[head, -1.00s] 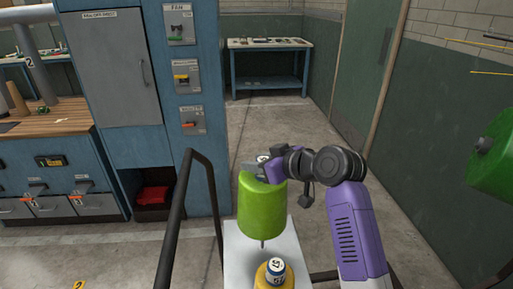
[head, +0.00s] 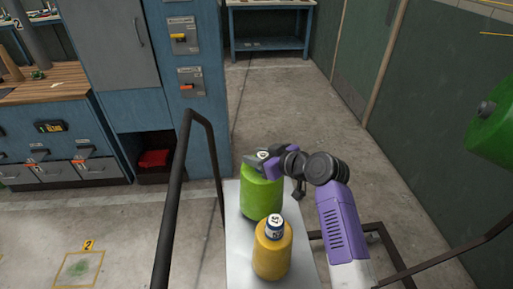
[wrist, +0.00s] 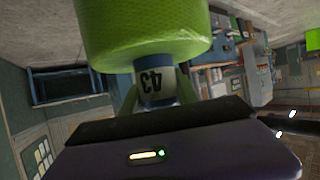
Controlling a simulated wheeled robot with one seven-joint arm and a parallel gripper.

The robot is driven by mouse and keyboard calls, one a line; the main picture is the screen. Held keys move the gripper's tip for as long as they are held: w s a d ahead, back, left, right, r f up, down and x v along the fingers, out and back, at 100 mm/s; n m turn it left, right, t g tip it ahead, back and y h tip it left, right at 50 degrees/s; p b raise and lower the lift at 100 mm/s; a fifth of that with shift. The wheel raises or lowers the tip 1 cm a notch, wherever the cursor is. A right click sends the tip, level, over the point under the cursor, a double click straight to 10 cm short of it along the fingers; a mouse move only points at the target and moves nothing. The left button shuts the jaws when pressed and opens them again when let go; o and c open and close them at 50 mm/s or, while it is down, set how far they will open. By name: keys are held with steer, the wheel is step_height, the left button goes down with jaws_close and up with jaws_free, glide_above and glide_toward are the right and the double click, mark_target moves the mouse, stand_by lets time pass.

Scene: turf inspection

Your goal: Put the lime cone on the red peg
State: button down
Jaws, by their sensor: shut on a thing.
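The lime cone (head: 262,198) is a fat bright green spool over my white tray. Its tube end, blue and white with the number 43 (wrist: 157,85), shows in the wrist view, where the green body (wrist: 145,30) fills the top. My gripper (head: 262,158) is shut on the tube at the top of the lime cone. The cone is upright in the head view; I cannot tell whether its base touches the tray. I see no red peg in either view.
A yellow cone (head: 271,250) with a blue and white tube top stands on the white tray (head: 232,262), in front of the lime cone. A dark rail (head: 181,200) runs left of the tray. A darker green spool (head: 495,135) juts in at right. Open floor (head: 285,105) lies beyond.

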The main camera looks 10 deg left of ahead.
steer(key=shift+w, duration=0.1)
steer(key=shift+f, duration=0.15)
steer(key=c, duration=0.9)
jaws_free()
steer(key=shift+f, duration=0.2)
steer(key=shift+r, duration=0.15)
steer(key=shift+s+d, duration=0.3)
steer(key=v, duration=1.1)
steer(key=shift+r, duration=0.15)
steer(key=shift+d, duration=0.1)
